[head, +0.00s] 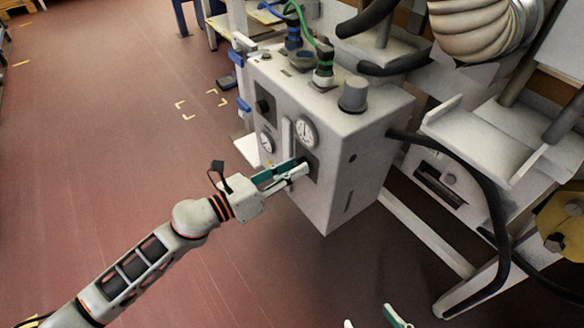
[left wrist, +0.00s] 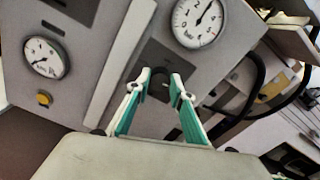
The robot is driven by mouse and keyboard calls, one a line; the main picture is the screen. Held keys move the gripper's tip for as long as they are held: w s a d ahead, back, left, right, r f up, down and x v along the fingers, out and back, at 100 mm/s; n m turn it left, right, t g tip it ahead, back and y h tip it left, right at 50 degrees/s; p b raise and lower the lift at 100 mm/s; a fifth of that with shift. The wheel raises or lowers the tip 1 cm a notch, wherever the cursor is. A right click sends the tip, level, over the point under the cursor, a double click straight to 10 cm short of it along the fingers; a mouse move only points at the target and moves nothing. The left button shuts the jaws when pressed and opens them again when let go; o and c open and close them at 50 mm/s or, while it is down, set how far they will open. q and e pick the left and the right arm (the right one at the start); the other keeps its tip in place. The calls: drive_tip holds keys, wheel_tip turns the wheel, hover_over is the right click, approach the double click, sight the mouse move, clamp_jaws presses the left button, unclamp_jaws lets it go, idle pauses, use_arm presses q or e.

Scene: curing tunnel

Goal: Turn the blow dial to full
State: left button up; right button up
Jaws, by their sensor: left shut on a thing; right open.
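The grey control box (head: 345,190) stands in the middle of the head view. My left gripper (head: 303,168) reaches its front face from the left, below the right-hand gauge. In the left wrist view its fingertips (left wrist: 160,80) close on a dark dial (left wrist: 159,92) on a dark plate, which I take to be the blow dial. The fingers hide most of the dial, and I cannot read its marks or setting. My right gripper (head: 378,322) shows only its fingertips at the bottom edge of the head view, apart and empty.
Two round gauges, right (head: 306,132) and left (head: 266,143), sit on the front face, with a black knob (head: 263,105) above. Hose fittings (head: 324,70) and a grey cap (head: 354,94) stand on top. A black hose (head: 480,180) runs right. Open floor lies left.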

idle(0.5)
use_arm(q)
drive_tip(key=o, duration=1.1)
drive_tip(key=v, duration=1.2)
drive_tip(key=shift+r, duration=0.15)
